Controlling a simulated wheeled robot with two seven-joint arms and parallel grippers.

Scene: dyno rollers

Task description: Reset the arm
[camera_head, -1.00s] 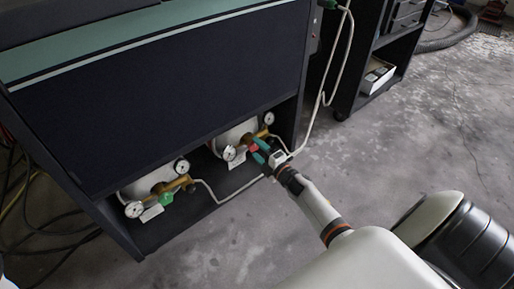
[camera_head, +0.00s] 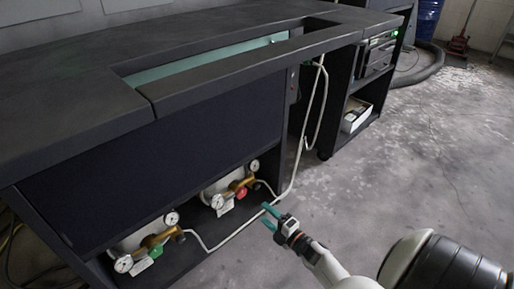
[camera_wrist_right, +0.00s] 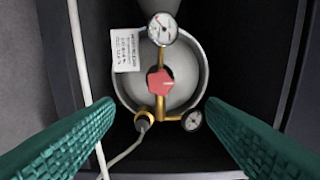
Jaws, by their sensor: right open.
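My right gripper (camera_head: 268,217) is open and empty, with its green fingertips apart, in front of the low shelf of the dark bench. In the right wrist view its green fingers stand wide on both sides. Between and beyond them is a grey gas cylinder (camera_wrist_right: 190,95) with a red valve knob (camera_wrist_right: 161,82), brass fittings, two round gauges and a white label. The red knob also shows in the head view (camera_head: 236,187), apart from the fingers. My left gripper is not in view.
A second cylinder with a green knob (camera_head: 155,251) lies at the left on the shelf. A pale hose (camera_head: 299,150) runs up the bench's (camera_head: 60,75) right end. A dark rack (camera_head: 366,75) stands behind. Grey floor (camera_head: 430,150) at the right is clear.

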